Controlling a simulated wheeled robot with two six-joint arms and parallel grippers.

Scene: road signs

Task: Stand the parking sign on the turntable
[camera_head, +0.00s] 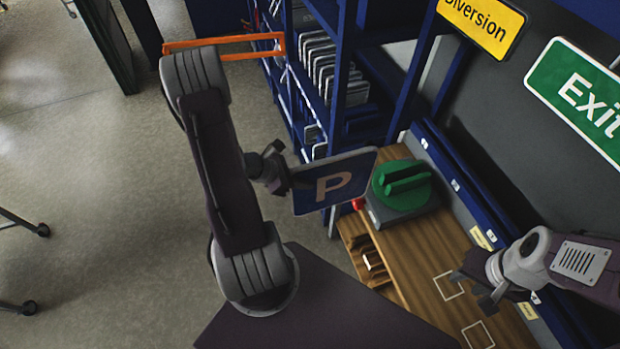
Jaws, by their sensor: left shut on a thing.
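The parking sign (334,183) is a dark blue panel with a pale P. My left gripper (284,177) is shut on its left edge and holds it up, with the panel slightly tilted in the picture. The turntable is a green disc (402,197) on a dark grey base (395,219), on the wooden bench. Two raised green bars with a slot between them stand on the disc. The sign's right edge shows close to the disc's left side; I cannot tell the gap in depth. My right gripper (480,290) is over the bench at the right, its fingers partly unclear.
The wooden bench (425,262) has white outlined squares and an open compartment at its left side. A red knob (358,204) is beside the turntable base. Blue shelving (345,60) stands behind. A green Exit sign (580,95) and yellow Diversion sign (482,22) are on the dark wall.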

